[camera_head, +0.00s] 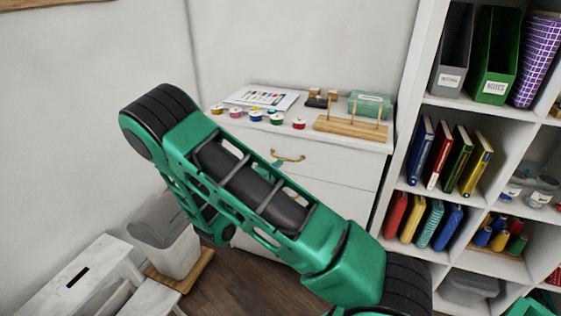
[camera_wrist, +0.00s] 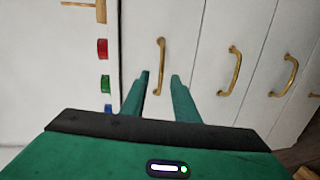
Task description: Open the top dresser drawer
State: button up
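The white dresser (camera_head: 348,171) stands against the back wall in the head view, and its top drawer (camera_head: 330,167) looks shut. The drawer's brass handle (camera_head: 289,157) shows just above my green arm. In the wrist view the dresser is turned sideways, and the top drawer handle (camera_wrist: 161,60) runs up the picture. My gripper (camera_wrist: 160,77) is open, with one finger on each side of the handle's lower part as seen there. I cannot tell whether either finger touches it. In the head view my arm hides most of the gripper.
Thread spools (camera_head: 277,118), a colour chart (camera_head: 262,98) and a wooden spool rack (camera_head: 350,128) sit on the dresser top. A bookshelf (camera_head: 408,151) stands close on the right. A bin (camera_head: 175,250) and a white stool (camera_head: 75,279) are at lower left.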

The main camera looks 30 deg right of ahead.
jog(key=shift+n+t+y, duration=0.3)
jog(key=shift+n+t, duration=0.2)
jog(key=shift+n, duration=0.1)
jog(key=x, duration=0.3)
jog(key=w+x, duration=0.1)
jog(key=x, duration=0.3)
jog(key=a+x, duration=0.1)
jog(key=x, duration=0.2)
jog(key=shift+w+f, duration=0.3)
jog(key=shift+f, duration=0.05)
jog(key=shift+c, duration=0.3)
grip_shut()
jog(key=shift+f, duration=0.1)
